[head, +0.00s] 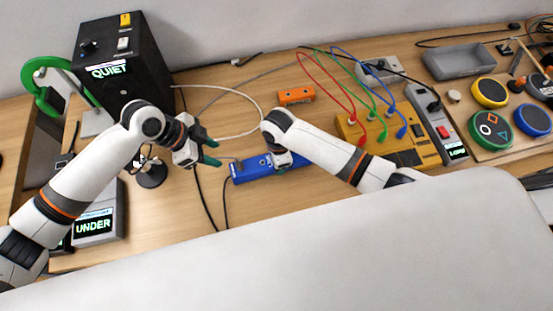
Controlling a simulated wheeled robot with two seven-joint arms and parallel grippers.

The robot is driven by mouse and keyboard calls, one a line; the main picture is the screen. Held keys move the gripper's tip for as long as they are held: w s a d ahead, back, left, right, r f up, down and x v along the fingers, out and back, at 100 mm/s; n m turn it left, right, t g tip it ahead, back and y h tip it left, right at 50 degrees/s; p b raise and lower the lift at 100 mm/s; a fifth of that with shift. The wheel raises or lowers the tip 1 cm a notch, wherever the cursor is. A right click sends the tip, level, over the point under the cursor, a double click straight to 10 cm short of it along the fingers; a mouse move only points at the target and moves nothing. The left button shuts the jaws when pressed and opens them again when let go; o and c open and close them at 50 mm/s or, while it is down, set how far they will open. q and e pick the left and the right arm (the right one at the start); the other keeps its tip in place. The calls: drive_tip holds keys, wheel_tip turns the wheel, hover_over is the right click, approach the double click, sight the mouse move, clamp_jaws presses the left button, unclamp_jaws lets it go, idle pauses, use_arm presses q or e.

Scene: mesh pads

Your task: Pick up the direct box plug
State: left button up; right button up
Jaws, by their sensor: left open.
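I cannot single out the direct box plug for certain. A long blue box (248,169) lies on the wooden table near the middle, with a dark cable at its left end; its right part is behind my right arm. A small orange box (296,96) lies farther back. My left gripper (212,152) is open and empty, its green-tipped fingers pointing right, just left of and above the blue box. My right gripper (289,160) is over the blue box, mostly hidden by its own arm; its fingers cannot be made out.
A black box reading QUIET (122,65) stands back left, near a green ring (44,78). A device reading UNDER (95,222) lies front left. A yellow panel (408,150) with coloured leads, a grey tray (459,62) and round coloured pads (491,130) are right. Loose cables cross the middle.

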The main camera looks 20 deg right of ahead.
use_arm(q)
drive_tip(key=n, duration=0.2)
drive_tip(key=n+y, duration=0.6)
drive_tip(key=n, duration=1.5)
approach(238, 160)
drive_tip(key=shift+a, duration=0.1)
drive_tip(key=shift+s+f+n, duration=0.1)
drive_tip(key=shift+f+n, duration=0.1)
drive_tip(key=shift+n, duration=0.1)
wheel_tip(238, 160, down, 12)
drive_tip(key=shift+s+r, duration=0.1)
drive_tip(key=shift+r, duration=0.1)
drive_tip(key=shift+c, duration=0.2)
clamp_jaws()
